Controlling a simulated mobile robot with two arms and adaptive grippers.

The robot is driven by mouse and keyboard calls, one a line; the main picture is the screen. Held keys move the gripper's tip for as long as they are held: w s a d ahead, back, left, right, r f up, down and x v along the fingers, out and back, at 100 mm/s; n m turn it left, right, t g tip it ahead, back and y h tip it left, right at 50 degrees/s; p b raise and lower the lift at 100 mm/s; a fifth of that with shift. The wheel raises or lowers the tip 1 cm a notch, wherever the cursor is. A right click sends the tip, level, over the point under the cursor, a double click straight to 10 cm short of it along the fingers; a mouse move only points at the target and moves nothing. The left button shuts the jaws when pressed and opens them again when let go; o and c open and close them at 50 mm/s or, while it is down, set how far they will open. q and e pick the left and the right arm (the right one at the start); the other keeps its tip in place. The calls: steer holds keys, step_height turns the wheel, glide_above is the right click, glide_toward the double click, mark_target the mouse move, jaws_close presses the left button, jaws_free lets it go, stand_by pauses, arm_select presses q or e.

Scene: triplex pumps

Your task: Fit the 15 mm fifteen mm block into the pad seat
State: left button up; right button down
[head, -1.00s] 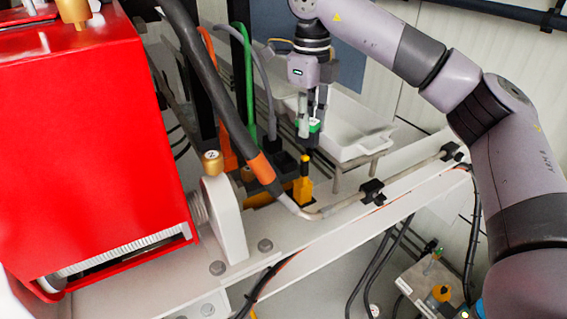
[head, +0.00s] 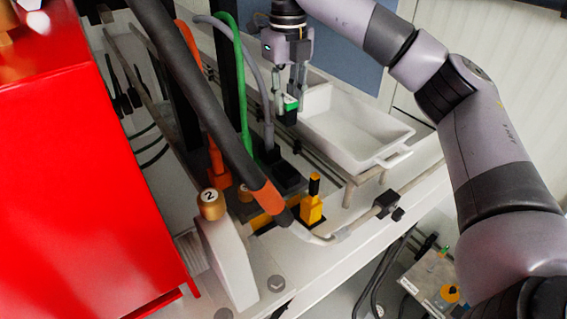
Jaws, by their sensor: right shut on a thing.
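My right gripper (head: 290,92) hangs from the arm that comes in from the right, with its fingers pointing down. It is shut on a small block (head: 290,103) with a green top and a dark lower part, probably the 15 mm block; no size marking is legible. The block is held in the air beside the left end of a white tray. I cannot clearly identify the pad seat. Dark socket-like blocks (head: 290,178) stand below the gripper, among the cable ends. My left gripper is not in view.
The white tray (head: 377,147) stands right of the gripper. A yellow piece with a black top (head: 312,205) stands near the thick dark hose (head: 190,95). Green (head: 240,70) and orange cables rise close by. A red housing (head: 80,190) fills the left.

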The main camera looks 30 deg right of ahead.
steer(key=f, duration=0.6)
steer(key=shift+s+f, duration=0.25)
steer(key=shift+s, duration=0.15)
steer(key=f, duration=0.5)
steer(key=shift+w+f+p, duration=0.2)
steer(key=shift+f+p, duration=0.1)
steer(key=shift+f, duration=0.05)
step_height(320, 180, down, 4)
steer(key=shift+r+p, duration=0.25)
steer(key=shift+p, duration=0.25)
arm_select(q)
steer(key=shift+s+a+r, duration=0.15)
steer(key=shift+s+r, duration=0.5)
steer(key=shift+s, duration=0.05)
arm_select(e)
steer(key=shift+f, duration=0.25)
steer(key=shift+f, duration=0.2)
steer(key=c, duration=1.4)
jaws_free()
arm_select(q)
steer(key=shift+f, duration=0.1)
